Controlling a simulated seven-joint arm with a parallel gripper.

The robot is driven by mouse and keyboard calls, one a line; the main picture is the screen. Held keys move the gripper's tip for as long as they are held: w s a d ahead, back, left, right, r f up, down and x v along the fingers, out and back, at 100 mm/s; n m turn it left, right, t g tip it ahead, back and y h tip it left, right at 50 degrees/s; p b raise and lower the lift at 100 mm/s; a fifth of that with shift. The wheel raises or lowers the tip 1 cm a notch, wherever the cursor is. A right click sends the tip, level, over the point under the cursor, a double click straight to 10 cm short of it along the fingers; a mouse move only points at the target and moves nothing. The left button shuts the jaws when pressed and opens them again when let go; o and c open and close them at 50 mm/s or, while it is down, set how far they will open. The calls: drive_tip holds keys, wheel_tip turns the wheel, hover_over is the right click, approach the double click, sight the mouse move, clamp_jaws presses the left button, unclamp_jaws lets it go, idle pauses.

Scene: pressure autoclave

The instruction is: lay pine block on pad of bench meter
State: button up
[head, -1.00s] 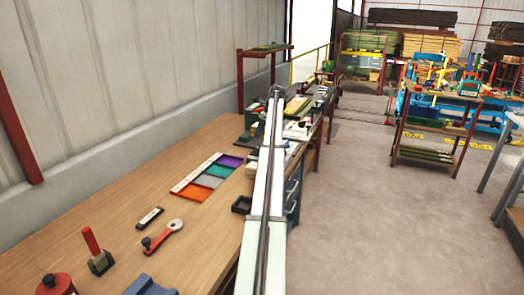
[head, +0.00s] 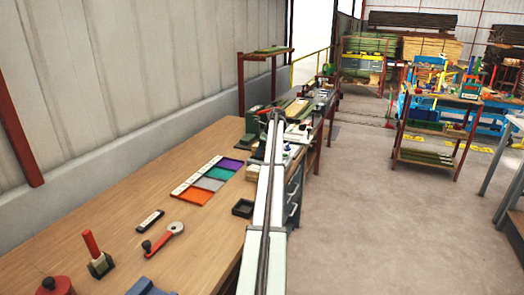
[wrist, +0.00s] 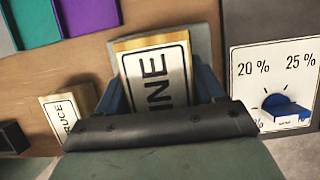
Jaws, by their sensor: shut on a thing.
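The pine block (wrist: 157,75) is pale wood with a white label, of which the letters "INE" show in the wrist view. My gripper (wrist: 162,92) is shut on it, with a dark blue finger at each side. The block's lower end is hidden by my gripper. A grey-green flat surface (wrist: 203,38), perhaps the meter's pad, lies behind the block; I cannot tell whether they touch. The bench meter's white dial face (wrist: 270,62), marked 20 % and 25 % with a blue knob, stands to the right. In the head view my arm hides the gripper and block.
A second wood block (wrist: 68,115), its label ending in "RUCE", lies just left of my gripper. A small black tray (head: 243,208) and a strip of coloured squares (head: 208,180) are on the wooden bench (head: 120,190). The near bench holds a red-handled tool (head: 97,252).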

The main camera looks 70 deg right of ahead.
drive_tip(key=o, duration=1.2)
drive_tip(key=shift+f, duration=0.15)
drive_tip(key=v, duration=1.2)
